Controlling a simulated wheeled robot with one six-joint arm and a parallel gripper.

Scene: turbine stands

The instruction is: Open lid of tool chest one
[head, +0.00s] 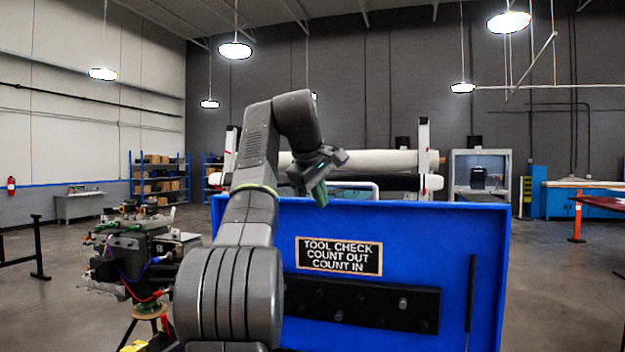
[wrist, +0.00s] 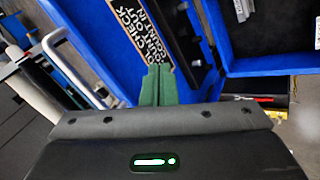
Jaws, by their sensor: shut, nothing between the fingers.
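The blue lid (head: 420,235) of a tool chest stands raised, its inner face toward me. It carries a sign (head: 339,256) reading TOOL CHECK COUNT OUT COUNT IN. In the wrist view the lid (wrist: 95,22) runs across the upper left, with the blue chest body (wrist: 262,64) at the right. A pale bar handle (wrist: 70,62) shows beyond the lid's edge; it also shows above the lid in the head view (head: 350,184). My gripper (head: 321,194) is at the lid's top edge, its green fingers (wrist: 158,84) shut and empty. I cannot tell whether they touch the lid.
A dark strip (head: 365,303) with several knobs is on the lid's inner face. A cluttered stand (head: 130,255) with cables is at the left. Long pale and black cylinders (head: 360,160) rest on a rack behind the lid. An orange post (head: 577,218) and open floor lie at the right.

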